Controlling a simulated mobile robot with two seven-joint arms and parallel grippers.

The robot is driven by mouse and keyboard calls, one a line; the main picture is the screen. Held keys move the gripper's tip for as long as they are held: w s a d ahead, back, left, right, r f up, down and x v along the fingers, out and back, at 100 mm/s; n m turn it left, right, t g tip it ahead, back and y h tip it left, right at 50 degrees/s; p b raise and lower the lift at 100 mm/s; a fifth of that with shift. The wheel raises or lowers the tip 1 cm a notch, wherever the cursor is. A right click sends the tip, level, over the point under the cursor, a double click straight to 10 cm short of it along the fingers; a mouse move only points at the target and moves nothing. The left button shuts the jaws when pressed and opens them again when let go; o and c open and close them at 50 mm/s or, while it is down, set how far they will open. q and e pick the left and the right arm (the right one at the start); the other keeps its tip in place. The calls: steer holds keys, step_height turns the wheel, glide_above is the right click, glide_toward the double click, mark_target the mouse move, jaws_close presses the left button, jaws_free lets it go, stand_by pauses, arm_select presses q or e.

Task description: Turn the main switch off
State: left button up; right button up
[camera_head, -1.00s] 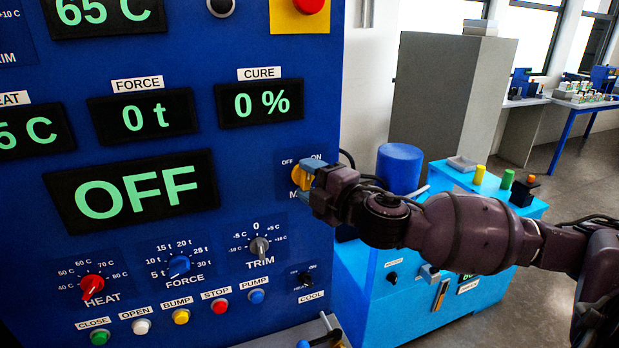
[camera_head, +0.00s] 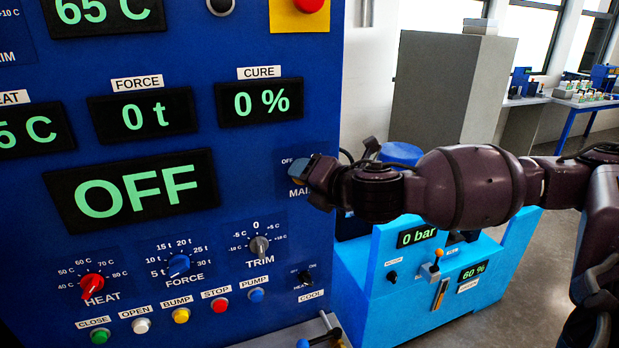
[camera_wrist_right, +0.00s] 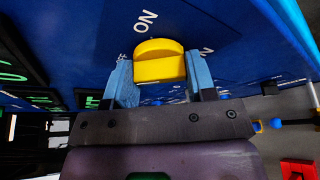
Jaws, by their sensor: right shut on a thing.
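The main switch is a yellow knob (camera_wrist_right: 160,62) on the blue press panel, between my right gripper's fingers in the right wrist view. My right gripper (camera_wrist_right: 160,82) is shut on it, one blue finger on each side. In the head view this gripper (camera_head: 303,174) covers the knob, and part of the OFF, ON and MAIN labels around it. The exact angle of the knob against its labels is hard to tell. The large display (camera_head: 133,197) to the left reads OFF in green. My left gripper is not clearly in view.
The trim knob (camera_head: 259,246) and the cool switch (camera_head: 305,278) sit below the main switch. The force knob (camera_head: 179,266) and a row of buttons are further left. A light blue cabinet (camera_head: 370,300) stands right of the panel, under my right arm.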

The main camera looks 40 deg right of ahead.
steer(key=shift+n, duration=0.3)
stand_by(0.4)
steer(key=o, duration=0.9)
steer(key=shift+o, duration=0.2)
arm_select(q)
steer(key=shift+s, duration=0.1)
